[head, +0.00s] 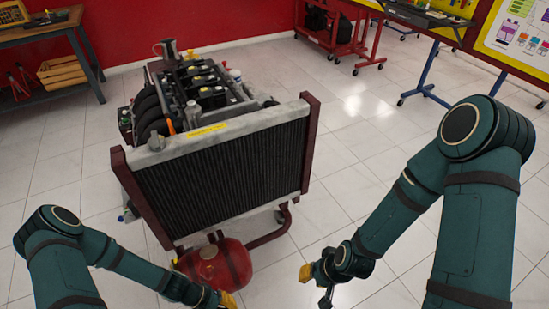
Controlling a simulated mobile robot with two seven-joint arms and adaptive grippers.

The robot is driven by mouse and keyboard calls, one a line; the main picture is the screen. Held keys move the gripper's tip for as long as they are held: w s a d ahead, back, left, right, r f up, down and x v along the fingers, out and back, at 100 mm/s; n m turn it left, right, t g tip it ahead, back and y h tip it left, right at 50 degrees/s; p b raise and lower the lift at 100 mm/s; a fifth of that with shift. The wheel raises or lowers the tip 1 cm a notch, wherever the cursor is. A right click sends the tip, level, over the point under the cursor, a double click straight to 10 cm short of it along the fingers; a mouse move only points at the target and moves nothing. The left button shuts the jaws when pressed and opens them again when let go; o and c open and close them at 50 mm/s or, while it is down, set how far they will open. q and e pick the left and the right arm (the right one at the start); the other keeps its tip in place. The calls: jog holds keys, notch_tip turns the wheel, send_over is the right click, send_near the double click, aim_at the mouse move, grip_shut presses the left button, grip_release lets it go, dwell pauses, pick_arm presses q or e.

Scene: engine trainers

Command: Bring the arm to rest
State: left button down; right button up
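My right arm (398,205) comes in from the right, bent at the elbow and reaching down and left. Its gripper (315,287) hangs low over the tiled floor, right of the red tank. One yellow fingertip and a dark finger below it show spread apart, with nothing between them. My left arm (110,257) comes in at the lower left and reaches right, in front of the engine stand. Its gripper (228,300) is at the bottom edge in front of the red tank, mostly cut off, so its opening cannot be made out.
An engine trainer (200,90) with a large black radiator (225,175) stands ahead. A round red tank (215,264) sits low at its front. A workbench (45,35) is at the left, a red cart (335,30) at the back. Open floor (350,150) lies right of the engine.

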pick_arm(q)
jog(key=w+d+r+m+t+y, duration=0.1)
jog(key=w+d+r+m+y, duration=0.1)
jog(key=r, duration=0.6)
jog(key=w+d+r+m+t+y, duration=0.2)
jog(key=r, duration=0.5)
jog(key=shift+w+d+r+m+y, duration=0.2)
jog(key=shift+w+r+m+y, duration=0.1)
jog(key=shift+r+y, duration=0.1)
